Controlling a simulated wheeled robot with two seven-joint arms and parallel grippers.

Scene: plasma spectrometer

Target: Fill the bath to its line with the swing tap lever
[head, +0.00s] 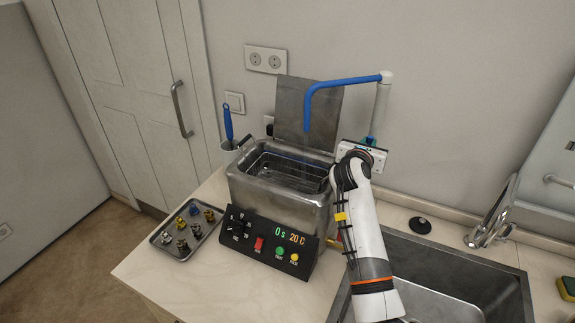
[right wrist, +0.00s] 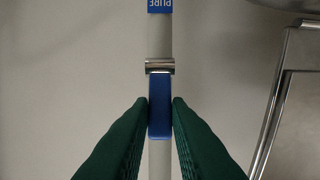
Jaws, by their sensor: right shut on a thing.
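The steel bath (head: 243,190) stands on the counter with its lid tilted up behind it. The blue swing spout (head: 345,82) on the white tap pipe (head: 382,105) ends above the bath. A faint streak shows below its mouth, perhaps water. The inside of the bath is dim, and I cannot make out the level or the line. My right gripper (right wrist: 159,118) is shut on the blue tap lever (right wrist: 159,95), which lies in front of the white pipe in the right wrist view. In the head view my right arm hides the lever. My left gripper is not in view.
A tray (head: 160,240) with several small parts lies left of the bath. The bath's front panel (head: 262,243) reads 0 s and 20 C. A sink (head: 440,300) with a chrome faucet (head: 490,225) is at right. A cup with a blue-handled tool (head: 228,125) stands behind left.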

